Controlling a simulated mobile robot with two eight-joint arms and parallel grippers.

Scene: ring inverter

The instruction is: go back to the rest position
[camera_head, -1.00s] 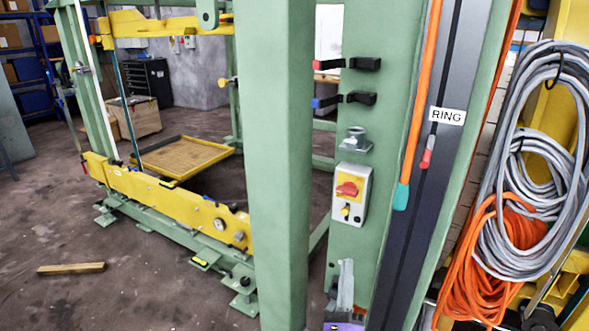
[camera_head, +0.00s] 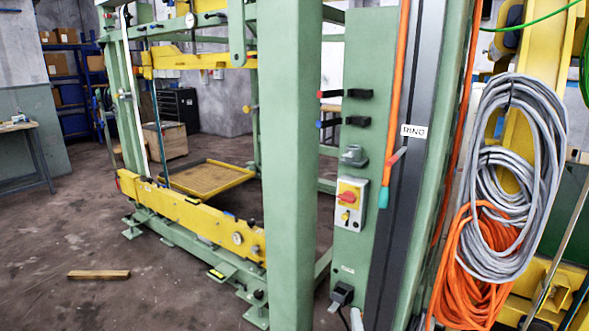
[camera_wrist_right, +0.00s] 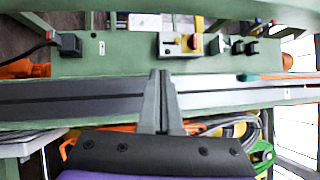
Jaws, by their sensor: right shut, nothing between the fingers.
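My right gripper (camera_wrist_right: 160,76) is shut and empty in the right wrist view, its two grey fingers together and pointing at the green panel. In the head view only a grey tip, likely of my right gripper (camera_head: 357,318), shows at the bottom edge, below the panel. The fingers appear clear of the switch box (camera_head: 350,204), which also shows in the right wrist view (camera_wrist_right: 181,45). My left gripper is not in view.
A green post (camera_head: 293,160) stands left of the panel (camera_head: 374,120). A dark rail (camera_head: 413,190) with a RING label runs on its right. A black socket (camera_head: 342,292) with a cable sits low. Grey cable coils (camera_head: 520,150) and orange cable coils (camera_head: 475,265) hang right. A wooden bar (camera_head: 99,274) lies on the floor.

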